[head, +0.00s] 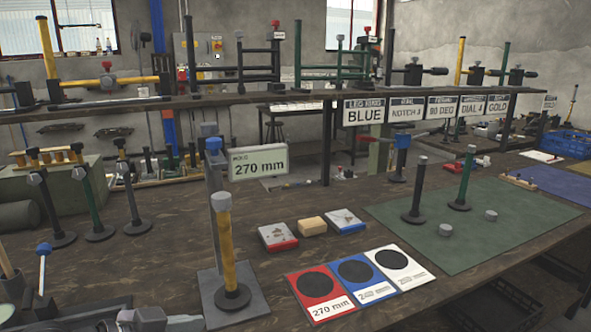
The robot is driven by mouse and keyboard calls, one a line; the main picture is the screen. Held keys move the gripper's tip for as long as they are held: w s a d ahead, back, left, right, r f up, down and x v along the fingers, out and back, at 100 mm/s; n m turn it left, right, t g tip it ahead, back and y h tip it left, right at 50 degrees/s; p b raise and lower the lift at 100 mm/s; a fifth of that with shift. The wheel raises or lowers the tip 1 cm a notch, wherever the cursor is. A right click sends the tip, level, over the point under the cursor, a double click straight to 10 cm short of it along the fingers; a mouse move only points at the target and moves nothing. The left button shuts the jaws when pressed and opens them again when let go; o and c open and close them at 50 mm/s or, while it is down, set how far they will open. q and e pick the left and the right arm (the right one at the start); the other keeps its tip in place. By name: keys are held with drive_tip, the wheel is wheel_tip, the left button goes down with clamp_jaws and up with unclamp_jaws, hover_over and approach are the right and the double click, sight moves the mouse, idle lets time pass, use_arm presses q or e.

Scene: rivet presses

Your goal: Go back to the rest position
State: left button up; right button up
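Neither of my grippers can be made out in the head view. A grey metal shape (145,319) is cut off by the bottom edge at the left; I cannot tell what it is. On the workbench (300,205), a yellow post (225,245) with a grey cap stands upright on the grey base of a press, close to the front. A sign reading 270 mm (258,162) is beside the press column.
Red, blue and white cards (315,293) lie at the front. A green mat (500,222) holds a dark post (417,192) and a green post (464,180). Several posts stand at left. A raised shelf (200,100) with signs runs behind.

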use_arm(q)
drive_tip(key=s+a+f+n+g+y, duration=0.2)
drive_tip(key=s+a+f+n+y, duration=0.25)
drive_tip(key=s+f, duration=0.55)
drive_tip(key=s+a+f+n+g+y, duration=0.4)
drive_tip(key=s+f, duration=0.3)
drive_tip(key=s, duration=0.5)
drive_tip(key=w+d+f+m+t+h+p, duration=0.1)
drive_tip(key=w+d+f+m+t+p, duration=0.1)
drive_tip(key=w+f+t, duration=0.4)
drive_tip(key=shift+w+d+t+p, duration=0.4)
drive_tip(key=shift+d+t+p, duration=0.25)
drive_tip(key=shift+t, duration=0.45)
drive_tip(key=shift+h, duration=0.25)
